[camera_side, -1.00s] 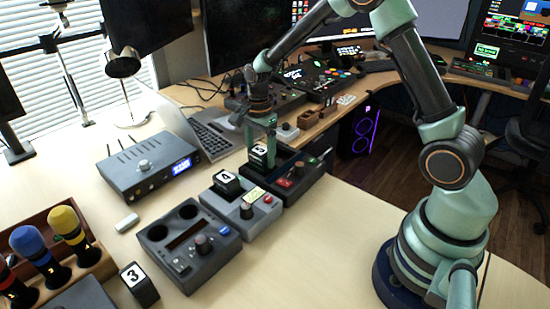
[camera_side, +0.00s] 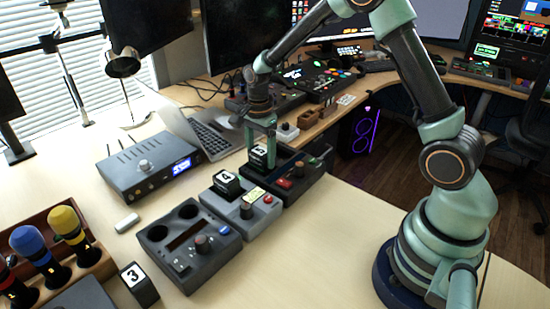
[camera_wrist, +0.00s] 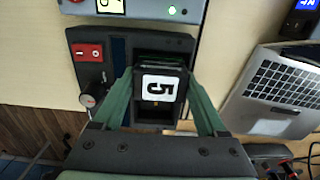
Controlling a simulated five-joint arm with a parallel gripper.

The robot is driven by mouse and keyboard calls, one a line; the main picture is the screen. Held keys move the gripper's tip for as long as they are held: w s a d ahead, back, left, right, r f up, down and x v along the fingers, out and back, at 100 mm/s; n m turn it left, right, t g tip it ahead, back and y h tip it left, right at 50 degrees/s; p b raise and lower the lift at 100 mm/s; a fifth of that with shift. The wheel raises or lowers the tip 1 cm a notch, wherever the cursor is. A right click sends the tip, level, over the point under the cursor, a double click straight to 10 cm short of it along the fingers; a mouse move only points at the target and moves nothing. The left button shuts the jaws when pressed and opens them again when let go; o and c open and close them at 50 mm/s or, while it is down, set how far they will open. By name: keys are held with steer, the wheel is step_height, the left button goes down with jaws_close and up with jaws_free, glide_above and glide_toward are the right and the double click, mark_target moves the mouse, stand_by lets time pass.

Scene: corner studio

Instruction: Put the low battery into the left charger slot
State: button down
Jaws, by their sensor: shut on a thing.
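A black battery with a white label reading 5 (camera_wrist: 160,88) is between my gripper's two green fingers (camera_wrist: 162,100) in the wrist view. In the side view my gripper (camera_side: 262,136) points down and is shut on this battery (camera_side: 259,153). The battery is at the left part of a dark charger (camera_side: 312,176) with a red switch. In the wrist view it overlaps the dark well of that charger (camera_wrist: 88,75). I cannot tell how deep it sits. Its lower part is hidden.
A grey charger (camera_side: 262,222) holding a battery marked 4 (camera_side: 227,183) stands beside it. A dark unit with two round wells (camera_side: 178,272) is in front. A battery marked 3 (camera_side: 140,285) stands nearby. A laptop (camera_side: 205,135) is behind; bare desk lies at the right.

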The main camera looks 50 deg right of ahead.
mark_target(260, 150)
steer(key=shift+f, duration=0.55)
steer(key=shift+c, duration=1)
jaws_free()
steer(key=shift+r, duration=5.5)
steer(key=shift+s+r, duration=0.1)
steer(key=shift+r, duration=0.1)
steer(key=s+a+r+n+t, duration=0.1)
steer(key=s+r+n, duration=0.3)
steer(key=s+n, duration=0.4)
steer(key=s+a+r+n+t, duration=0.2)
steer(key=s+r+n+t, duration=0.2)
steer(key=s+n, duration=0.4)
steer(key=shift+a+r+n+t, duration=0.2)
steer(key=shift+a+n+t, duration=0.1)
steer(key=shift+n, duration=0.7)
